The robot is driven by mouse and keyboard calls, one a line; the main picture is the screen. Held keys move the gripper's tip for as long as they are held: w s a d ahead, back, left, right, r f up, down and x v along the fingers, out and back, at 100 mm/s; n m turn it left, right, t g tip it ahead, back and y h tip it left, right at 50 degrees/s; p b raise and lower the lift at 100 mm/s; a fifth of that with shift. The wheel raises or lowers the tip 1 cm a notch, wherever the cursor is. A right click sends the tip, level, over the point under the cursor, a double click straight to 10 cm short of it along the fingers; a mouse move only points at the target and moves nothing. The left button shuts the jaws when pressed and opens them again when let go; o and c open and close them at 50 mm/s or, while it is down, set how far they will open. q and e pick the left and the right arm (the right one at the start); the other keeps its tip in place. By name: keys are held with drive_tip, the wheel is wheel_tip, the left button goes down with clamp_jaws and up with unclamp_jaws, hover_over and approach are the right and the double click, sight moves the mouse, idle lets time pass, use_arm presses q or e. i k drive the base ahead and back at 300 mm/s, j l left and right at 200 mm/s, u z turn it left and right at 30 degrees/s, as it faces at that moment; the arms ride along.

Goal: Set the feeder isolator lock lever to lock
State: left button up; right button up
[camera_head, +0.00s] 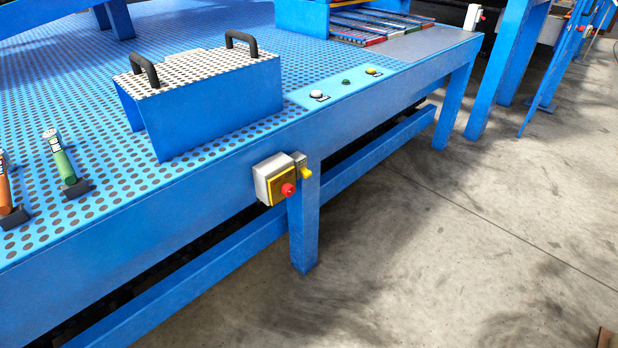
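A grey isolator box (272,178) with a yellow face and a red knob (288,190) is mounted on the front side of the blue table, above a leg. A small yellow lever (305,173) sits at its right, on a grey bracket (299,159). The lever appears to point down and to the right; its lock marking is too small to read. Neither of my grippers is in view.
The perforated blue table (215,173) carries a blue cover (215,105) with two black handles. Green (64,165) and orange (5,190) handled tools stand at the left. A button panel (345,86) lies right of the cover. The concrete floor (450,240) in front is clear.

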sight(306, 173)
drive_tip(key=i+l+z, duration=0.15)
drive_tip(key=i+l, duration=0.95)
drive_tip(key=i, duration=0.1)
